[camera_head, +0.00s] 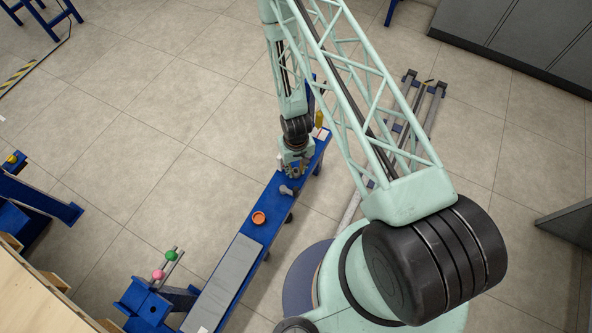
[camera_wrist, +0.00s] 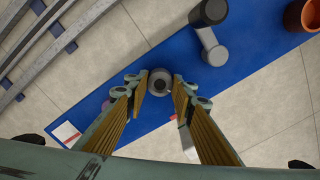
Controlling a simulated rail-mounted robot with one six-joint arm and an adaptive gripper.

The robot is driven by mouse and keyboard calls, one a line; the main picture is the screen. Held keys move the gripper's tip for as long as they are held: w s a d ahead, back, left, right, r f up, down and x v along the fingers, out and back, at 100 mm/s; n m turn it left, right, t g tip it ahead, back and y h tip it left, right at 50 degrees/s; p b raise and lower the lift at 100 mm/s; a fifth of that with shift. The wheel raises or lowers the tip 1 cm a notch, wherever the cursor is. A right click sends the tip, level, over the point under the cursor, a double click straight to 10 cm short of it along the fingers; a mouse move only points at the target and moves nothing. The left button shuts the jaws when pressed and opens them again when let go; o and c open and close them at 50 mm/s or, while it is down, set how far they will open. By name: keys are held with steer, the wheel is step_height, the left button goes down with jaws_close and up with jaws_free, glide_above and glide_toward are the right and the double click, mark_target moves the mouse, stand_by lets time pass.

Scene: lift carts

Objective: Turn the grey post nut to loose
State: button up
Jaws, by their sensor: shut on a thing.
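The grey post nut (camera_wrist: 160,84) shows in the wrist view as a round grey piece with a darker centre, over the blue cart deck. My gripper (camera_wrist: 160,80) is shut on it, with one finger on its left and one on its right. In the head view my gripper (camera_head: 295,173) is low over the far part of the long blue cart (camera_head: 268,195). The nut cannot be made out there, as my wrist and fingers cover that spot. The nut's turn position cannot be read.
A grey lever-like piece (camera_wrist: 212,42) stands close by on the deck, also seen in the head view (camera_head: 286,190). Beyond it is an orange cup (camera_head: 259,218). Grey rails (camera_wrist: 50,50) run alongside the cart. Pink (camera_head: 158,275) and green (camera_head: 170,255) knobs stand at lower left.

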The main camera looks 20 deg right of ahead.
mark_target(296, 171)
steer(key=n, duration=0.3)
steer(key=shift+n, duration=0.4)
steer(key=shift+n+b, duration=0.4)
steer(key=shift+n, duration=1.3)
steer(key=o, duration=0.8)
steer(key=shift+o, duration=0.2)
steer(key=shift+r, duration=0.2)
step_height(296, 171, up, 12)
steer(key=shift+f, duration=0.25)
